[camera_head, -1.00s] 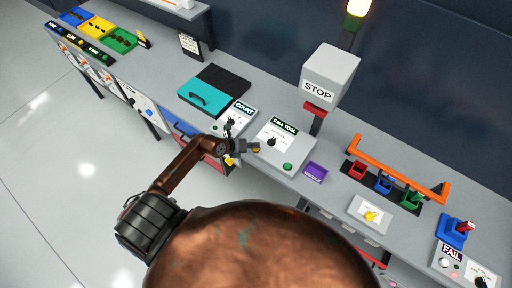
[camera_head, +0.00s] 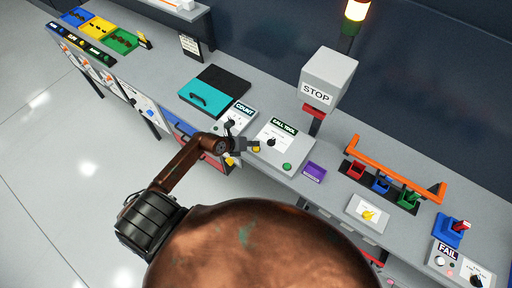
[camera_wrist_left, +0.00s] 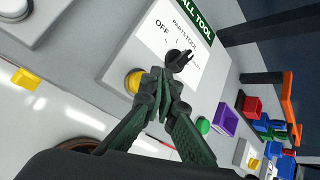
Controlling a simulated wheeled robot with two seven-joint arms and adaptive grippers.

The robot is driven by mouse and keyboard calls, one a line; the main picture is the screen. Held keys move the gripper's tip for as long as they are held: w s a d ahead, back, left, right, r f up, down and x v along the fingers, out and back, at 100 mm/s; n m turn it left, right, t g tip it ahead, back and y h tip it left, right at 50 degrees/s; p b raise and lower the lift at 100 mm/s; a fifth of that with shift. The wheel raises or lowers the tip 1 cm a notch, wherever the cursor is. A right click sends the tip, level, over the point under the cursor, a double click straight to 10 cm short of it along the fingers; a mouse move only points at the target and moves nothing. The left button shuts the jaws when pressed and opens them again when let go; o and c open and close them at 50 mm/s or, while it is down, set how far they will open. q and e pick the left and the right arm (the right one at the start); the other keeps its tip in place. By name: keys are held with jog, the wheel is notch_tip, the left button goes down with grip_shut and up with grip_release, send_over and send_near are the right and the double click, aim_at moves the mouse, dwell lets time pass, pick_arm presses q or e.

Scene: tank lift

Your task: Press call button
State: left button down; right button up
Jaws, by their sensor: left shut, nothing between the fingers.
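The panel labelled CALL TOOL (camera_head: 292,148) lies on the grey bench. It has a black selector knob (camera_head: 271,142), a yellow button (camera_head: 256,149) at its near left edge and a green button (camera_head: 287,166) at its near right corner. My left gripper (camera_head: 252,146) is shut and empty, with its fingertips at the yellow button. In the left wrist view, the fingertips (camera_wrist_left: 162,76) are just right of the yellow button (camera_wrist_left: 134,82); I cannot tell whether they touch it. My right gripper is not in view.
The COUNT panel (camera_head: 241,112) is left of CALL TOOL, and a purple bin (camera_head: 315,171) is right of it. A STOP box (camera_head: 328,78) stands behind. An orange rail (camera_head: 400,170) with coloured bins is farther right.

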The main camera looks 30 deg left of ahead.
aim_at(255, 148)
pick_arm(q)
jog(key=shift+r+p, duration=2.2)
jog(key=shift+r, duration=0.3)
jog(key=shift+f, duration=0.1)
